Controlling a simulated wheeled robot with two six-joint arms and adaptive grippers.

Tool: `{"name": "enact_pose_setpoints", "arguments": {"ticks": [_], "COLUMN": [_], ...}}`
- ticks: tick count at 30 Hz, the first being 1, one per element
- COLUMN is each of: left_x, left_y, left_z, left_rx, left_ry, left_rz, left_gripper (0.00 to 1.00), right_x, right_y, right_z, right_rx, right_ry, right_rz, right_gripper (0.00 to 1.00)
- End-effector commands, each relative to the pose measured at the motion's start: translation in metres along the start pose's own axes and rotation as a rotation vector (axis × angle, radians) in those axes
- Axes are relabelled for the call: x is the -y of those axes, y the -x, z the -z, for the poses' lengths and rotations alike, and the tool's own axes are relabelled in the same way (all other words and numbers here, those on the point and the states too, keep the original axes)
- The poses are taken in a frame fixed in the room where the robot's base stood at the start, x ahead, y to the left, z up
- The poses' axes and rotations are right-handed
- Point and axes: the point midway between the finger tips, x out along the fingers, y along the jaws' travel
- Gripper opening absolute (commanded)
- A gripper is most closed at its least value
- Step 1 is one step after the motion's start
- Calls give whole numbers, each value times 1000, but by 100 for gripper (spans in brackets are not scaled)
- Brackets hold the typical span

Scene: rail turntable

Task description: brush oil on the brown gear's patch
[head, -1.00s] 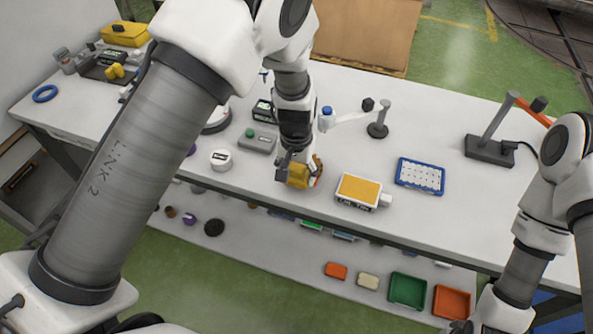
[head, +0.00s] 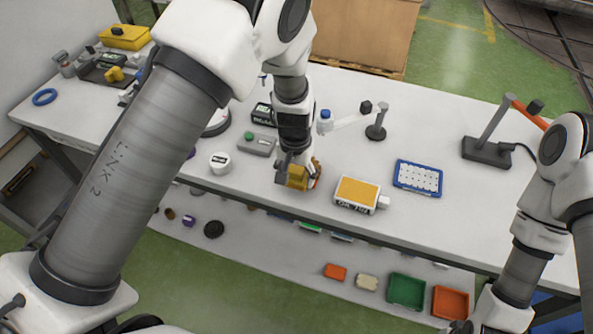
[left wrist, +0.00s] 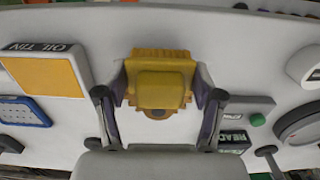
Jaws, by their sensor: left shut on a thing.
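My left gripper (head: 298,172) is shut on a yellow block-like tool (head: 297,177), low over the front part of the white table. In the left wrist view the yellow tool (left wrist: 160,88) sits between both fingers, with a ridged far edge; I cannot tell whether it touches the table. The oil tin (head: 357,194), white with an orange-yellow top, stands just right of the gripper; its label shows in the left wrist view (left wrist: 45,72). A small brown round part (head: 170,213) lies on the lower shelf; I cannot tell whether it is the brown gear. No oil patch is discernible.
A blue tray (head: 418,177) lies right of the tin. A white round container (head: 220,163) and a grey box with a green button (head: 257,144) are left of the gripper. A small stand (head: 377,125) is behind. Green (head: 406,291) and orange bins (head: 450,302) sit on the lower shelf.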

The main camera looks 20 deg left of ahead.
Motion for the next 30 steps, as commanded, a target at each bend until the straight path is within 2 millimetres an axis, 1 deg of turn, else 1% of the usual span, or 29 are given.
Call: {"name": "enact_pose_setpoints", "arguments": {"ticks": [9, 21, 30], "left_x": [0, 0, 0], "left_y": [0, 0, 0], "left_z": [-2, 7, 6], "left_rx": [1, 0, 1], "left_ry": [0, 1, 0], "left_rz": [0, 0, 0], "left_gripper": [40, 40, 40], "right_x": [0, 0, 0], "right_y": [2, 4, 5], "right_z": [0, 0, 0], "right_rx": [0, 0, 0], "right_ry": [0, 0, 0], "right_rz": [0, 0, 0], "right_gripper": [62, 62, 62]}}
